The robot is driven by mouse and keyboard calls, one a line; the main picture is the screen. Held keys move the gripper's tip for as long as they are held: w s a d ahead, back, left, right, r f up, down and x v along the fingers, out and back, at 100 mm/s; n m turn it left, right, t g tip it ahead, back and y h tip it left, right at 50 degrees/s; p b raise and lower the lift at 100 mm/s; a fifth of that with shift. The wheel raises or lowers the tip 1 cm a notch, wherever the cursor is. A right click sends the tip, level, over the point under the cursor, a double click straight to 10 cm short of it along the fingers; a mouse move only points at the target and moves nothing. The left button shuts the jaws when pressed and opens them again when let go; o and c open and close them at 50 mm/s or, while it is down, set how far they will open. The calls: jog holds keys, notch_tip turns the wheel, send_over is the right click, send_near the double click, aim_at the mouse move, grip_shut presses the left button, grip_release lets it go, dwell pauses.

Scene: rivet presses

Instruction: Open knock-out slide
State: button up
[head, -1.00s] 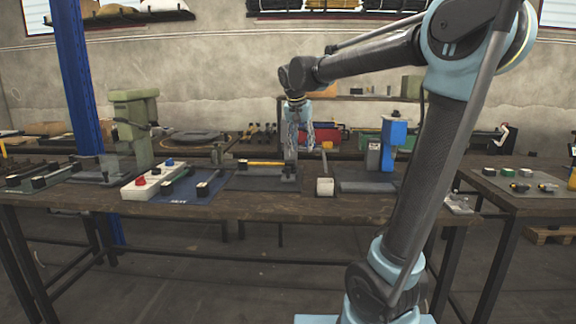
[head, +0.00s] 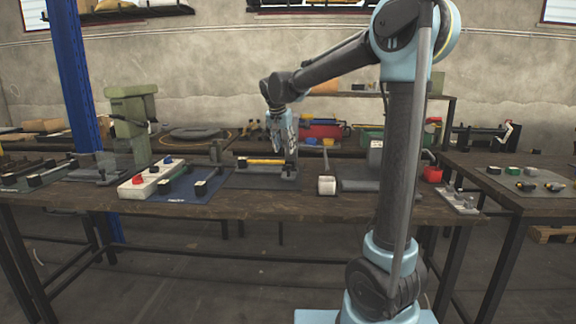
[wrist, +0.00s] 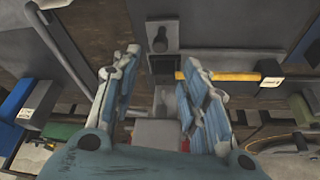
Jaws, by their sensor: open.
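My gripper (head: 280,130) hangs fingers down over the middle of the bench, above a dark grey fixture (head: 262,180). In the wrist view my gripper (wrist: 160,62) is open and empty, its two fingers apart. A yellow bar (head: 264,162) with a black end block (head: 242,163) lies across this fixture; the bar also shows in the wrist view (wrist: 235,77), beside one fingertip. A grey piece with a round dark knob (wrist: 160,42) lies between the fingertips in that view. I cannot tell for certain which part is the knock-out slide.
A white control box (head: 152,180) with coloured buttons and a blue mat (head: 185,190) lie to the left. A green press (head: 130,120) stands behind them. A small light block (head: 327,186) stands to the right. The bench front edge is clear.

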aim_at(288, 165)
jog(key=x, duration=0.9)
jog(key=shift+f, duration=0.15)
jog(key=shift+c, duration=0.6)
jog(key=shift+s, duration=0.1)
grip_shut()
